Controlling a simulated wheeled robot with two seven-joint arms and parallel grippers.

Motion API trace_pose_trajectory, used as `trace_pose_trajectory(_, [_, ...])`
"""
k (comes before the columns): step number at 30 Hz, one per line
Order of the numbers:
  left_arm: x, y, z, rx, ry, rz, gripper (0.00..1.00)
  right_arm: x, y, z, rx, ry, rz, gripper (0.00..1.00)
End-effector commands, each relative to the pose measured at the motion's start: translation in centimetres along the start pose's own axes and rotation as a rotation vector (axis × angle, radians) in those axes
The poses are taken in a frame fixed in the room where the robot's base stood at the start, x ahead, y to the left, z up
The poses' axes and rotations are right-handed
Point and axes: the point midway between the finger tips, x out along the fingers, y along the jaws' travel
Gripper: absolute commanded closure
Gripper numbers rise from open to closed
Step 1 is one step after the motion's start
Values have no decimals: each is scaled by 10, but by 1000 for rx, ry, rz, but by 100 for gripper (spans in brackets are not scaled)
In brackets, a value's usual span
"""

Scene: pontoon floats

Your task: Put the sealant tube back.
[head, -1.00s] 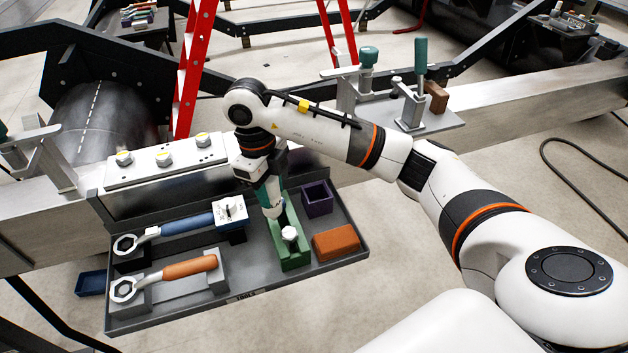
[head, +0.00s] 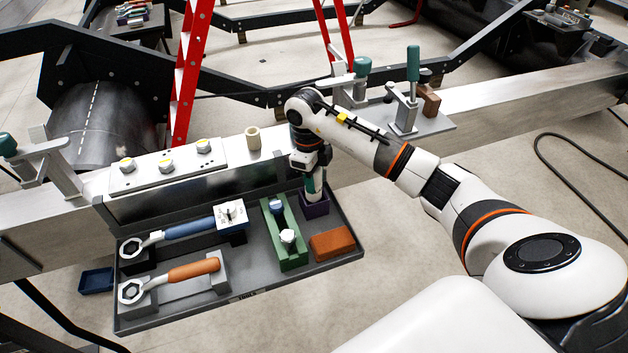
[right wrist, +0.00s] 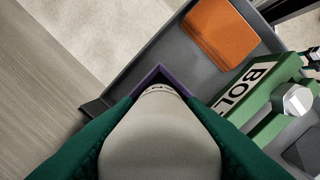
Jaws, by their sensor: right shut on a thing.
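The sealant tube (right wrist: 160,135) is pale grey-white and fills the lower middle of the right wrist view. My right gripper (head: 314,184) is shut on it, with green fingers on both sides. The gripper points down at the purple holder (head: 316,210) in the back right part of the tool tray (head: 215,285). In the right wrist view the holder's purple rim (right wrist: 160,70) shows around the tube's far end. The tube is at the holder's mouth or inside it; I cannot tell how deep. My left gripper is not in view.
Left of the holder stands a green bolt block (head: 288,250). An orange block (head: 332,242) lies in front. Blue-handled (head: 190,228) and orange-handled (head: 195,269) wrenches lie further left. A beige cylinder (head: 253,138) stands on the beam behind.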

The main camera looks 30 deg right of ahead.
Motion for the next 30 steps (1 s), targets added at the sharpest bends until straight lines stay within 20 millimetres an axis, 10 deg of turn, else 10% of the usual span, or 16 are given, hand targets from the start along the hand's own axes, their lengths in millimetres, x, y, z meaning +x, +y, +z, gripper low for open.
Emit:
trace_pose_trajectory(14, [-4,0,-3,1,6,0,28,24,0,-3,-1,0,1,98])
trace_pose_trajectory(15, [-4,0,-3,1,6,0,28,24,0,-3,-1,0,0,60])
trace_pose_trajectory(18, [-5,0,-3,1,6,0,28,23,0,-3,-1,0,0,44])
trace_pose_trajectory(30, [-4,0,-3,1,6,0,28,17,0,-3,-1,1,1,42])
